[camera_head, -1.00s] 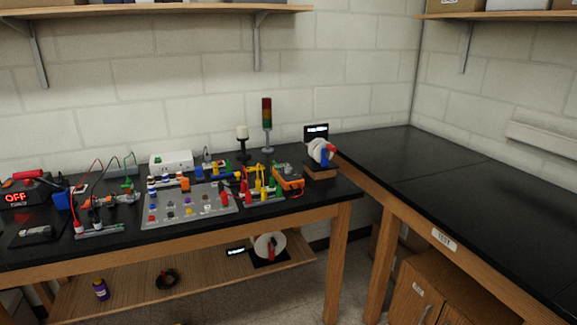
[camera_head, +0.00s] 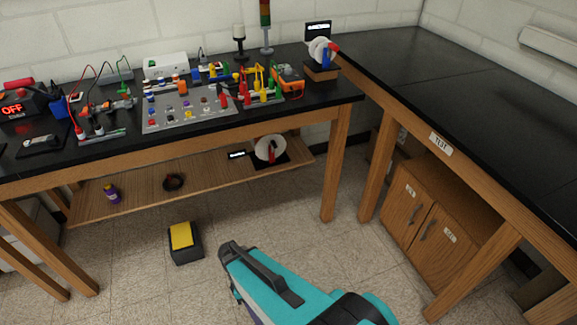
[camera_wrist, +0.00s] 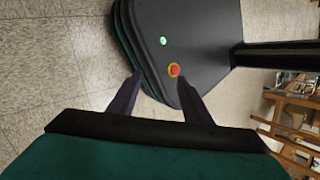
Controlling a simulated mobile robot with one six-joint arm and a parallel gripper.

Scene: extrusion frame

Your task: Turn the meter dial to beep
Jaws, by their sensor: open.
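The meter (camera_head: 288,78), an orange handheld multimeter with a dark face, rests near the right end of the black bench top in the head view. It leans beside a rack of coloured leads. Its dial is too small to read, so its setting cannot be told. My gripper (camera_wrist: 159,80) shows in the wrist view with two dark fingers spread apart and nothing between them. Behind the fingers are the floor and my own base. My teal arm is low in the head view, over the floor and well short of the bench. The meter is not seen in the wrist view.
A grey board of coloured knobs (camera_head: 190,108) lies left of the meter. A white-disc device (camera_head: 320,52) stands to its right. A signal tower (camera_head: 266,25) stands behind. A yellow-topped pedal (camera_head: 183,240) is on the floor. The right-hand bench (camera_head: 460,90) is bare.

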